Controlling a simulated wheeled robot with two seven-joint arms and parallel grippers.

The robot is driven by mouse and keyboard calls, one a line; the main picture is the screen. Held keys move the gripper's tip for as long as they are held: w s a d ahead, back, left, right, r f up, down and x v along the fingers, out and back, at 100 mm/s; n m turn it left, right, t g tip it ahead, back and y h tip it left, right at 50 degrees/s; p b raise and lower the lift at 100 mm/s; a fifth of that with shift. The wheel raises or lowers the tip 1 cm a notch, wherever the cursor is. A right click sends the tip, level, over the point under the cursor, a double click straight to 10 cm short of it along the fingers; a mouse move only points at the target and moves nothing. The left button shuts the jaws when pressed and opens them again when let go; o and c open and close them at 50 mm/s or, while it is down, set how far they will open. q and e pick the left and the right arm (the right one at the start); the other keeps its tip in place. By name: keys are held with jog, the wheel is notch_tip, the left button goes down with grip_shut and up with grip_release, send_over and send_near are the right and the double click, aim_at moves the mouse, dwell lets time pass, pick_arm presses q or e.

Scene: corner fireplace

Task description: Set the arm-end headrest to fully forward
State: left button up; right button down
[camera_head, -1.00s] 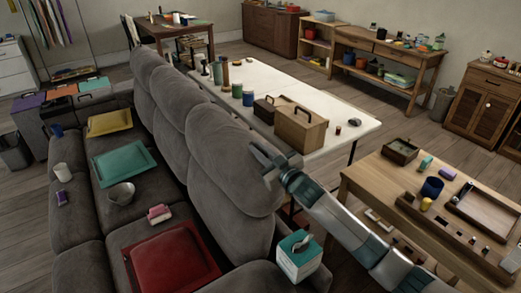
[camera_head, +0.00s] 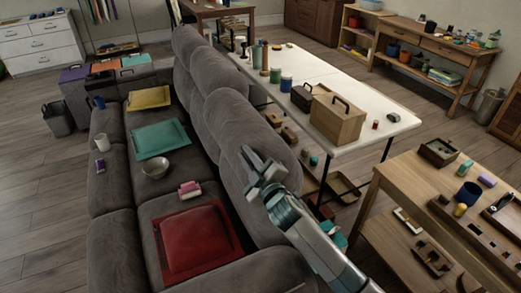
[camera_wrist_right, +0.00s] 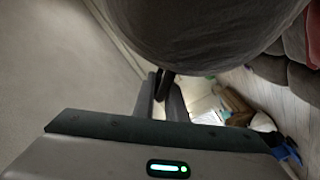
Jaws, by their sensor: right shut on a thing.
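The grey sofa's arm-end headrest (camera_head: 238,118) is the nearest of its rounded back cushions in the head view. It also fills the top of the right wrist view (camera_wrist_right: 200,25). My right gripper (camera_head: 262,168) overlaps this headrest's lower right part in the head view. In the wrist view its fingers (camera_wrist_right: 162,92) are closed on a narrow dark part at the headrest's edge. The exact contact is dim and partly hidden by the headrest. My left gripper is not in view.
Behind the sofa stands a long white table (camera_head: 350,135) with a wooden box (camera_head: 338,118). A wooden table (camera_head: 400,185) stands at right. Floor at left is open.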

jog(key=shift+s+a+f+n, duration=0.2)
jog(key=shift+a+f+n, duration=0.1)
jog(key=shift+a, duration=0.2)
jog(key=c, duration=1.8)
grip_release()
jog(key=shift+a, duration=0.1)
jog(key=shift+c, duration=0.2)
jog(key=shift+s, duration=0.15)
jog(key=shift+s+d+f+b, duration=0.1)
jog(key=shift+s+d+b, duration=0.25)
jog(key=shift+s, duration=0.15)
jog(key=b+v, duration=0.3)
jog(key=v, duration=1.3)
jog(key=shift+a, duration=0.15)
jog(key=shift+s, duration=0.1)
